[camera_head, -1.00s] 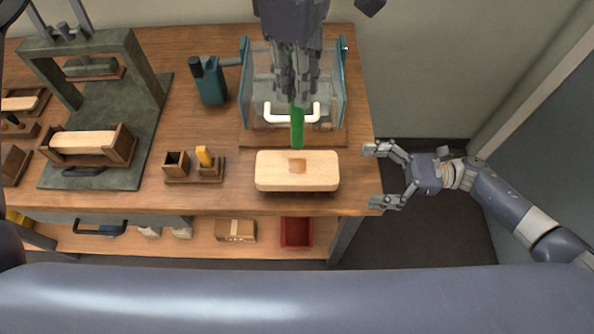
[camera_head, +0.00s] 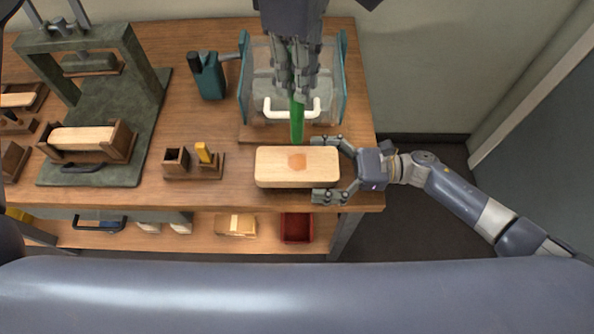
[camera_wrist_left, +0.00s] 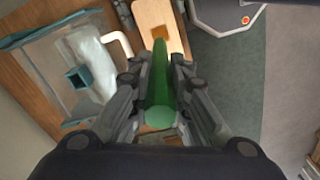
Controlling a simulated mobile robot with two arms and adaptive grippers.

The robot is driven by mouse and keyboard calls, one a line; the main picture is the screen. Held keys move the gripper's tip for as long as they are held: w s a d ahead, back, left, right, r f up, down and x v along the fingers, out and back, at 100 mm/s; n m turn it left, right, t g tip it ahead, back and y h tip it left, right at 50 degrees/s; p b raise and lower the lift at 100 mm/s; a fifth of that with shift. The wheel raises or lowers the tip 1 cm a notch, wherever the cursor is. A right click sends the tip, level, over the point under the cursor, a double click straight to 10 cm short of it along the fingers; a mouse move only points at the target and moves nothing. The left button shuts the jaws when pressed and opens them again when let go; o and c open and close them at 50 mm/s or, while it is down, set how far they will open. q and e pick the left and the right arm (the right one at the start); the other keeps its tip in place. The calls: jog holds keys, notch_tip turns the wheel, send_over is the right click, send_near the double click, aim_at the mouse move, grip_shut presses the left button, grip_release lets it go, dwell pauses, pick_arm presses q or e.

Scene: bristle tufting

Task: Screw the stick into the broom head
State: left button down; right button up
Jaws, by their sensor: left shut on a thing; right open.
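The broom head (camera_head: 275,168) is a pale wooden block near the front right of the bench, with a brown patch on its top. The stick (camera_head: 297,122) is green and upright, its lower end just behind the patch in the head view; I cannot tell whether it touches. My left gripper (camera_head: 296,88) is shut on the stick from above. The left wrist view shows the stick (camera_wrist_left: 160,90) between the fingers, with the broom head (camera_wrist_left: 153,16) beyond. My right gripper (camera_head: 328,168) is open, its fingers around the right end of the broom head; contact is unclear.
A clear-walled box with a white handle (camera_head: 268,108) stands behind the broom head. A teal bottle-like tool (camera_head: 210,80), a small wooden holder (camera_head: 176,163) and a dark green press (camera_head: 120,110) are to the left. A red bin (camera_head: 297,228) sits on the lower shelf.

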aim_at(296, 112)
jog(key=shift+a, duration=0.1)
jog(key=c, duration=1.6)
pick_arm(q)
jog(key=shift+a+f, duration=0.1)
jog(key=shift+f, duration=2.35)
jog(key=shift+f, duration=0.1)
jog(key=shift+f, duration=0.8)
jog(key=shift+f, duration=0.55)
